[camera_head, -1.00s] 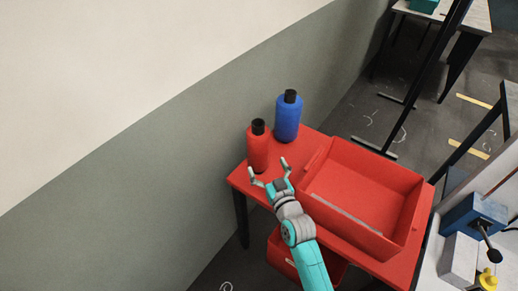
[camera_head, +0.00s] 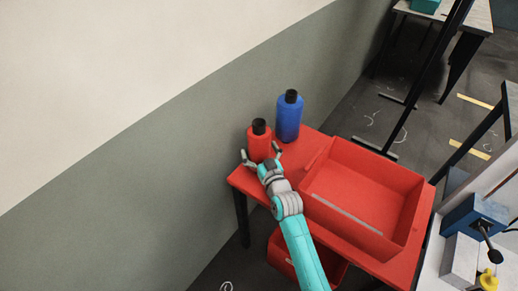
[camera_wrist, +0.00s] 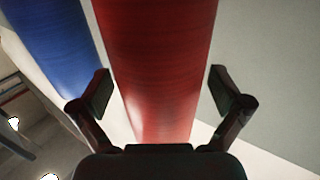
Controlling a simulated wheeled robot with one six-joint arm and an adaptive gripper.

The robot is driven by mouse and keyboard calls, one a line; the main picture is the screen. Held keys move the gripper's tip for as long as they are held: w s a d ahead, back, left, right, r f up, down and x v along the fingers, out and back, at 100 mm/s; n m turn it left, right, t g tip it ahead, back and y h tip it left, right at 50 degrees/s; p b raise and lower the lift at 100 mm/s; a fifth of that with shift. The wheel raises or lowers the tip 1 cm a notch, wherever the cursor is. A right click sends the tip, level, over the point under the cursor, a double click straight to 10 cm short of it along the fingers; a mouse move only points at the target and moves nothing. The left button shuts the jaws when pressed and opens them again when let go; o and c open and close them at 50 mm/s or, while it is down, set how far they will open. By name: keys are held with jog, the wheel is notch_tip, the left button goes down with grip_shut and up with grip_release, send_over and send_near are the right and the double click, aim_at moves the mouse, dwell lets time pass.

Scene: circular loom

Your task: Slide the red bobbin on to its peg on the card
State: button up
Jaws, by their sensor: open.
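The red bobbin (camera_head: 259,144), with a black top, stands upright on the red table (camera_head: 330,243) near its left back corner. In the wrist view the red bobbin (camera_wrist: 158,70) fills the middle, between my two fingers. My gripper (camera_head: 262,159) is open, with a finger on each side of the bobbin; a gap shows between the bobbin and each finger in the wrist view (camera_wrist: 161,90). The bobbin's lower part is partly hidden by my gripper in the head view. The card and its peg cannot be made out in these frames.
A blue bobbin (camera_head: 289,118) stands upright close behind and right of the red one. A red open tray (camera_head: 408,210) takes up the table's right side. A wall (camera_head: 180,190) rises to the left. A blue vise-like device (camera_head: 474,216) is at the right edge.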

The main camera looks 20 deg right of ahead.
jog(key=shift+r, duration=0.1)
jog(key=c, duration=1.8)
jog(key=shift+r, duration=0.6)
jog(key=shift+r, duration=9.15)
